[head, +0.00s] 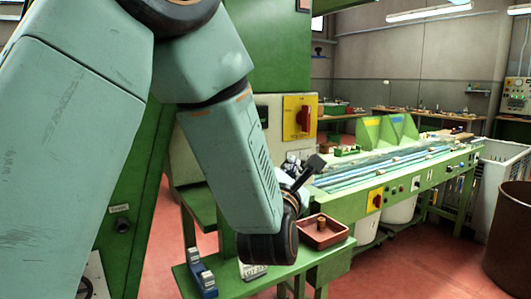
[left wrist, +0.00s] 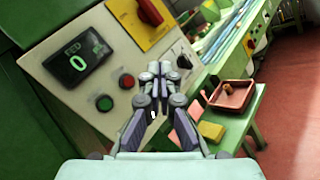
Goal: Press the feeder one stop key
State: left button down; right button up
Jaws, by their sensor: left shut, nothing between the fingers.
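In the left wrist view a beige control panel (left wrist: 75,95) carries a dark display (left wrist: 82,60) with a green 0. Below the display are a round red key (left wrist: 126,81) and a round green key (left wrist: 104,103). My left gripper (left wrist: 159,68) is shut and empty in front of the panel. Its fingertips appear just right of the red key; I cannot tell the gap in depth. In the head view my left arm covers most of the panel and both keys, and the left gripper (head: 291,165) shows only partly. My right gripper is in neither view.
A red-brown tray (head: 340,240) holding a cork-coloured piece stands on a green bench at lower right. A conveyor (head: 400,165) runs behind.

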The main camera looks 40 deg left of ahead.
pick_arm(q)
jog(key=w+a+p, duration=0.1)
jog(key=w+a, duration=0.2)
jog(key=a, duration=0.5)
jog(key=shift+w+p, duration=0.3)
jog(key=shift+p, duration=0.05)
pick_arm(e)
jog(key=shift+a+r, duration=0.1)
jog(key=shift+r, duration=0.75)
pick_arm(q)
jog(key=shift+a+f, duration=0.15)
jog(key=shift+a, duration=0.1)
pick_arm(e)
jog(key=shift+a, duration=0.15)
pick_arm(q)
jog(key=shift+d, duration=0.2)
jog(key=shift+a, duration=0.15)
jog(key=shift+w+a, duration=0.15)
jog(key=shift+a, duration=0.25)
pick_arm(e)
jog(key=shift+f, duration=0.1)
